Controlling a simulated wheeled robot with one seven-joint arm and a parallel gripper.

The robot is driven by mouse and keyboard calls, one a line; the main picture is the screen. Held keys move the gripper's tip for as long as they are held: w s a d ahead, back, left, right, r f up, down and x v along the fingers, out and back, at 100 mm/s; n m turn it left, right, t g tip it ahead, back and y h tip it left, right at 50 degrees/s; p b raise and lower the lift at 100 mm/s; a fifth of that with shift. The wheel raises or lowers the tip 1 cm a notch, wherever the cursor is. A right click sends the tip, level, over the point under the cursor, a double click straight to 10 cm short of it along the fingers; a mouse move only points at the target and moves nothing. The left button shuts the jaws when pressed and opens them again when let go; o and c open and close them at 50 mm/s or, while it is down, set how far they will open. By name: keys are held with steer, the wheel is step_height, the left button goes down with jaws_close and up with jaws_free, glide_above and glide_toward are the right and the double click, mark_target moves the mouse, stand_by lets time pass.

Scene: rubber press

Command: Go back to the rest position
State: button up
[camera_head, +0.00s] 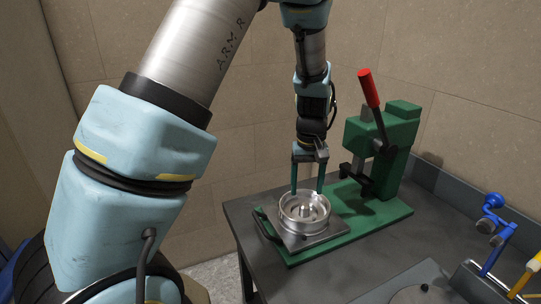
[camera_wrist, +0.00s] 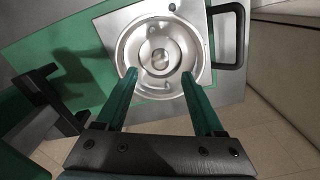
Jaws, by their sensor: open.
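My gripper (camera_head: 308,190) hangs from my arm above the front of the green press, its two green fingers apart and pointing down. In the wrist view my gripper (camera_wrist: 160,84) is open, with its fingertips over the sides of a round metal dish (camera_wrist: 128,52). The dish (camera_head: 290,222) sits on a square metal plate (camera_head: 318,241) with a black handle (camera_head: 266,226). Nothing shows between the fingers except the dish's centre below. I cannot tell whether the fingertips touch the rim.
The green press (camera_head: 357,135) with a red-tipped lever (camera_head: 369,88) stands behind and right of my gripper. Its base rests on a grey table (camera_head: 345,268). Blue-handled tools (camera_head: 493,222) and a yellow one (camera_head: 533,262) stand at the right. Tiled walls close the back.

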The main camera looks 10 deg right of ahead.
steer(key=shift+w+a+r, duration=0.1)
steer(key=shift+w+a, duration=0.1)
steer(key=shift+a, duration=0.15)
steer(key=s+a+r+b, duration=0.1)
steer(key=s+a+b, duration=0.1)
steer(key=a, duration=1.2)
steer(key=s+a+r+t+b, duration=0.1)
steer(key=s+a+b, duration=0.1)
steer(key=a, duration=1.3)
steer(key=shift+a+r+n+t+b, duration=0.2)
steer(key=shift+r+n+t+b, duration=0.1)
steer(key=shift+r+n, duration=0.1)
